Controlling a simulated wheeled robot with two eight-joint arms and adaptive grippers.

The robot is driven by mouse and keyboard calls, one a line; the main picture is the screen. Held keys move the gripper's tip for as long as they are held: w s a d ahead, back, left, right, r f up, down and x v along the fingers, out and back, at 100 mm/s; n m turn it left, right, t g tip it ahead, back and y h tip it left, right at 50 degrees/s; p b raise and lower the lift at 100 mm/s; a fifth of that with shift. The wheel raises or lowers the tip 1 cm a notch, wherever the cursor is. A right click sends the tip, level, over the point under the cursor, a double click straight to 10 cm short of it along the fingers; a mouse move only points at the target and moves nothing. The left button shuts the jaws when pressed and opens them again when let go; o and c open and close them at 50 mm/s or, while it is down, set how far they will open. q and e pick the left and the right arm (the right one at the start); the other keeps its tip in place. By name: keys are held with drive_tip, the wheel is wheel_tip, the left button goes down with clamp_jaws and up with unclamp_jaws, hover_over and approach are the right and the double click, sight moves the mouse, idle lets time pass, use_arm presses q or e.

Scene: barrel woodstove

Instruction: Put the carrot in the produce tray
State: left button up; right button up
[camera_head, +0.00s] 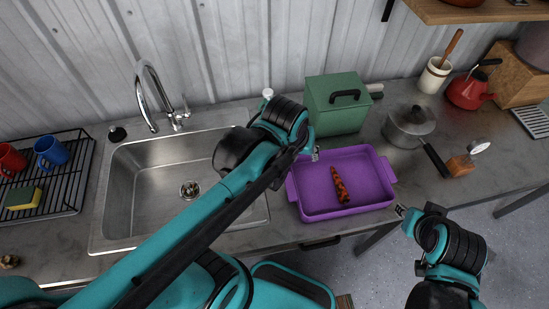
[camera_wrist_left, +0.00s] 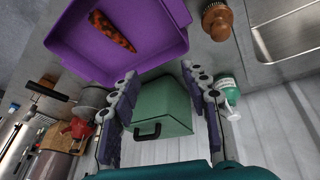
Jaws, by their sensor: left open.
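The carrot (camera_head: 339,184) is orange with dark patches. It lies inside the purple produce tray (camera_head: 372,162), near its middle, and touches nothing of my grippers. In the left wrist view the carrot (camera_wrist_left: 111,30) also lies within the tray (camera_wrist_left: 158,60). My left gripper (camera_head: 315,154) is over the tray's back left edge, apart from the carrot. In the left wrist view the left gripper (camera_wrist_left: 160,77) is open, with nothing between its fingers. My right gripper (camera_head: 401,211) is beside the tray's front right corner; its jaws are too small to judge.
A green box (camera_head: 338,118) stands behind the tray. A lidded pot (camera_head: 408,128) is to the right, with a wooden-handled tool (camera_head: 461,166) nearby. The sink (camera_head: 150,180) is left, partly behind my left arm. A dish rack (camera_head: 60,190) holds mugs and a sponge.

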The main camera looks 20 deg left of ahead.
use_arm(q)
drive_tip(key=s+a+m+t, duration=0.2)
drive_tip(key=s+a, duration=0.2)
drive_tip(key=a, duration=0.1)
drive_tip(key=shift+s+a+f+m+t+y, duration=0.15)
drive_tip(key=shift+a+f+m+t+y, duration=0.15)
drive_tip(key=shift+a+t, duration=0.1)
wheel_tip(320, 180, down, 7)
drive_tip(key=b, duration=0.7)
drive_tip(key=shift+f, duration=0.15)
